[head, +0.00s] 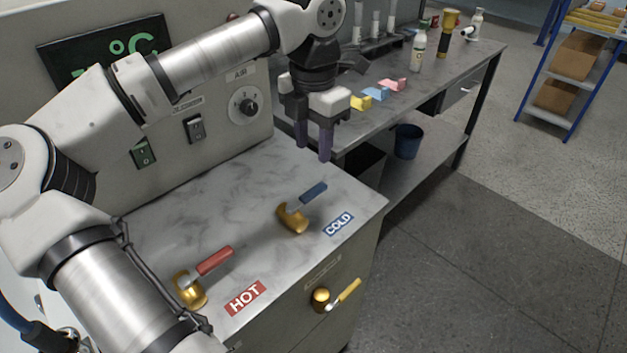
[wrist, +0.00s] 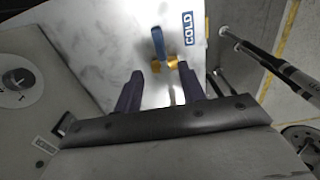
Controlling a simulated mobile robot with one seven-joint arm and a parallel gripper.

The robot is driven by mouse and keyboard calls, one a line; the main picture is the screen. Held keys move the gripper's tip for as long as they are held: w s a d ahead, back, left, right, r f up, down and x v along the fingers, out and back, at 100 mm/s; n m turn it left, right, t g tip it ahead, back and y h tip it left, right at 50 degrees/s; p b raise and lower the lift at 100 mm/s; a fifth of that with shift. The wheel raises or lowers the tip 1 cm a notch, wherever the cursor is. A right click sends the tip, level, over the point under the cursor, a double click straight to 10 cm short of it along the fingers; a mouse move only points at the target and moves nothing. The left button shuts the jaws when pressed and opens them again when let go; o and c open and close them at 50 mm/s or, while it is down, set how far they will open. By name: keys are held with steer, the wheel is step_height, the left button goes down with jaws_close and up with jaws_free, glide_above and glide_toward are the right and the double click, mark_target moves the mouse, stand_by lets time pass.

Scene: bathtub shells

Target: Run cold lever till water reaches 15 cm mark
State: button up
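The cold lever (head: 313,193) has a blue handle on a brass base. It stands on the grey marbled counter (head: 235,185) beside the blue COLD label (head: 338,224). In the wrist view the cold lever (wrist: 158,43) is just beyond my fingertips. My gripper (head: 313,152) is above the counter's back right part, fingers pointing down, apart from the lever. Its two dark fingers (wrist: 160,88) are spread with nothing between them. The hot lever (head: 214,261), with a red handle, is at the front left by the HOT label (head: 245,298). No water or depth mark shows.
A brass knob (head: 320,298) with a yellow lever (head: 344,293) sticks out of the counter's front. The back panel holds a dial (head: 249,106), switches and a °C display (head: 128,47). A workbench (head: 450,62) with bottles and coloured blocks stands behind. Open floor lies right.

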mark_target(314, 190)
step_height(314, 190, down, 10)
steer(key=shift+f+p, duration=0.1)
steer(key=shift+p, duration=0.7)
jaws_close()
